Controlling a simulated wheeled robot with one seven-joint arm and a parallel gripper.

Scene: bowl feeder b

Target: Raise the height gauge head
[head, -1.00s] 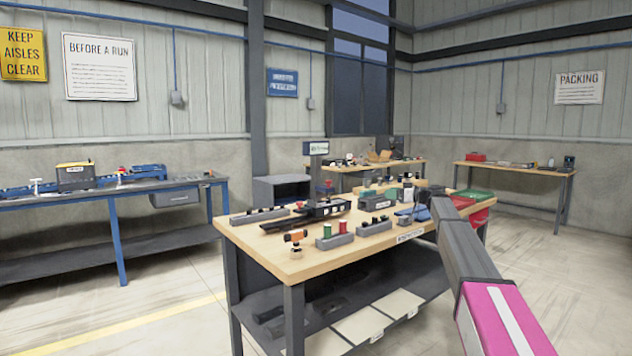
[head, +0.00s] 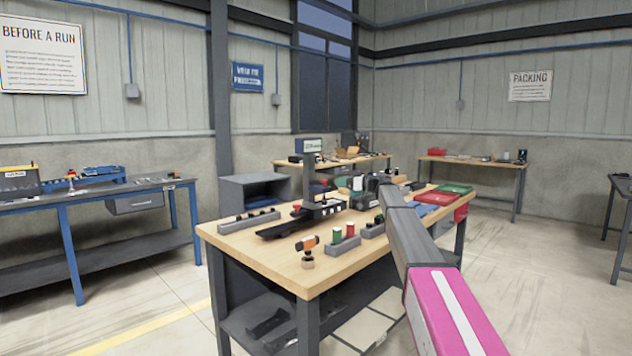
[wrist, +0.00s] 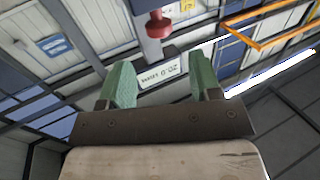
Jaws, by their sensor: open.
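The height gauge stands on the wooden table in the head view. It has a dark upright column (head: 308,180), a display (head: 312,146) with green characters at its top, and a red part (head: 297,208) low beside it. In the wrist view its display (wrist: 160,77) appears upside down and seems to read 20.0 mm. A red knob (wrist: 158,27) shows there on a grey stem. My gripper (head: 357,184) is to the right of the gauge column. Its green fingers are apart and empty in the wrist view (wrist: 165,90), with the display showing beyond the gap, and I see no contact.
The wooden table (head: 262,255) also holds an orange-and-black tool (head: 307,245), a grey holder with green and red pieces (head: 343,247), a long grey block (head: 248,221) and red and green trays (head: 453,189). A grey open-fronted box (head: 253,190) stands behind. Floor is free at the right.

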